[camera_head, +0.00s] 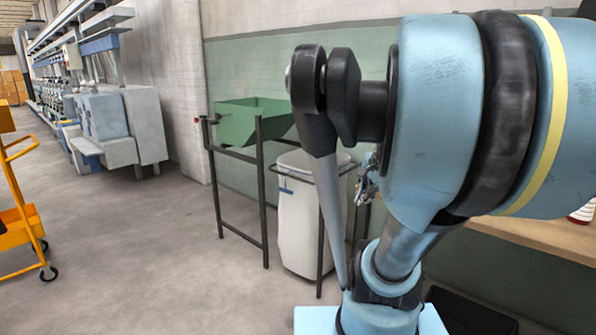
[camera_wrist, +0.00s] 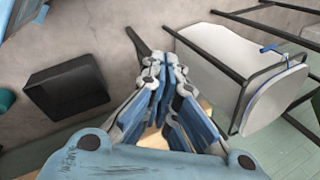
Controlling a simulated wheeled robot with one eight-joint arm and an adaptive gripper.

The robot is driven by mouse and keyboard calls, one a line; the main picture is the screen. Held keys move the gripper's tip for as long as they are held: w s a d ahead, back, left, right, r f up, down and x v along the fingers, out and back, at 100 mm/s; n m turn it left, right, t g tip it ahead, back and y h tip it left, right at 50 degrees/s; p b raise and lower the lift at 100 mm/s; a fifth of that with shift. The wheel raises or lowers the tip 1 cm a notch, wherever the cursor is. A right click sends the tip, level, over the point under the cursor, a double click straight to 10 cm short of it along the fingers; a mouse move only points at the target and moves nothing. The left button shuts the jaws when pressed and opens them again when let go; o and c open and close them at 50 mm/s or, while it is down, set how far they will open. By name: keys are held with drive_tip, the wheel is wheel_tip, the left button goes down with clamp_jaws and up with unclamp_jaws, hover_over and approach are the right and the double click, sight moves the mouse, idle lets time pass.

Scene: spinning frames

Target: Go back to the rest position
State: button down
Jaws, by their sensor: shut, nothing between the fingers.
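My gripper (camera_wrist: 163,75) shows in the middle of the wrist view, with its blue and grey fingers together and nothing between them. In the head view my gripper (camera_head: 368,178) is mostly hidden behind my large blue arm link, and only a small part shows beside the white bin. My arm fills the right half of the head view.
A white bin (camera_head: 300,225) stands by a dark metal frame holding a green tray (camera_head: 250,120); the bin (camera_wrist: 215,65) is at right in the wrist view. A black box (camera_wrist: 67,91) lies left. A wooden table (camera_head: 545,238) is at right, a yellow cart (camera_head: 20,225) at left. Floor between is clear.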

drive_tip(key=s+a+f+n+g+h, duration=0.1)
drive_tip(key=s+f+n+h, duration=0.1)
drive_tip(key=s+f+n, duration=0.7)
drive_tip(key=s+n, duration=0.2)
drive_tip(key=n, duration=0.2)
drive_tip(key=shift+s+a+f+g, duration=0.2)
drive_tip(key=shift+s+a+g, duration=0.1)
drive_tip(key=shift+g, duration=0.1)
